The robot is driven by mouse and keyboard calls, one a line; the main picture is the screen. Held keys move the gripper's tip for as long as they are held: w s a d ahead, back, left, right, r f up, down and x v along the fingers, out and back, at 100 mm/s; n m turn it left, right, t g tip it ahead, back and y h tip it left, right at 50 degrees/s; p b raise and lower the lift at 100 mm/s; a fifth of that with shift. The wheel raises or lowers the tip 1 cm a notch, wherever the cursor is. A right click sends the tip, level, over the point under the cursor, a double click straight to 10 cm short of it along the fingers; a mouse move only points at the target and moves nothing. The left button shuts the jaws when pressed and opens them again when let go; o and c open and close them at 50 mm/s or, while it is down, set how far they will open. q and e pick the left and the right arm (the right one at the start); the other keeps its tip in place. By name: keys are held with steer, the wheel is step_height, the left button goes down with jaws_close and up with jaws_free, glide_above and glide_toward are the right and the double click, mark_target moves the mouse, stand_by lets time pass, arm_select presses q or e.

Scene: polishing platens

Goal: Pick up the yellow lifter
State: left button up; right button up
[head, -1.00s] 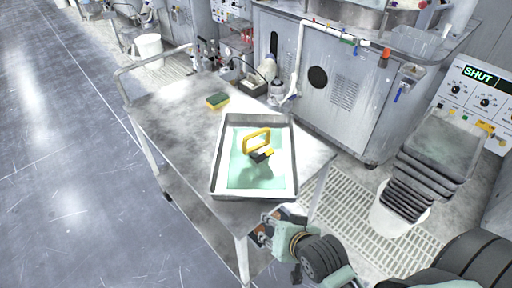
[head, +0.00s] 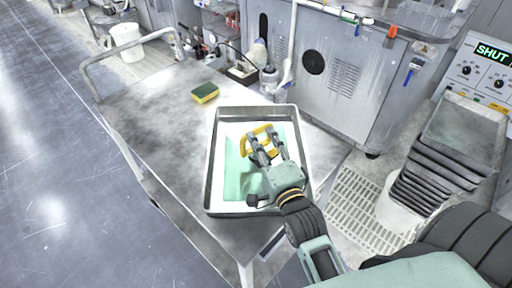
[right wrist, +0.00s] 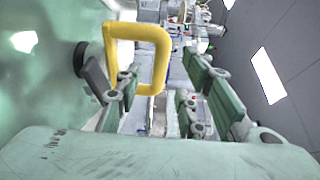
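The yellow lifter (head: 243,146), a loop handle with a dark base, stands in the metal tray (head: 210,180) on a pale green sheet (head: 233,181). My right gripper (head: 264,141) is over the tray, its two fingers apart and reaching to the lifter. In the right wrist view the yellow handle (right wrist: 160,62) shows large, with one side of its loop in the gap between the open fingers (right wrist: 160,92). I cannot tell whether a finger touches it. The gripper hides part of the lifter's base in the head view. My left gripper is not in view.
The tray lies on a grey metal cart (head: 150,110) with a rail at its far left end. A yellow-green sponge (head: 205,92) lies beyond the tray. Bottles stand at the cart's back edge near a metal machine cabinet (head: 345,85). Clear cart top lies left of the tray.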

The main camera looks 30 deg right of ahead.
mark_target(257, 129)
steer(key=w, duration=0.2)
steer(key=shift+w+d+r+p, duration=0.15)
steer(key=shift+w+d+p, duration=0.2)
steer(key=shift+w+p, duration=0.05)
steer(key=w, duration=0.2)
steer(key=shift+w+d+f, duration=0.2)
steer(key=shift+w+d, duration=0.05)
steer(key=shift+w, duration=0.1)
steer(key=c, duration=0.8)
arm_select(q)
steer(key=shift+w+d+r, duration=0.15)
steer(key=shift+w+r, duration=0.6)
arm_select(e)
jaws_close()
steer(key=shift+r, duration=0.1)
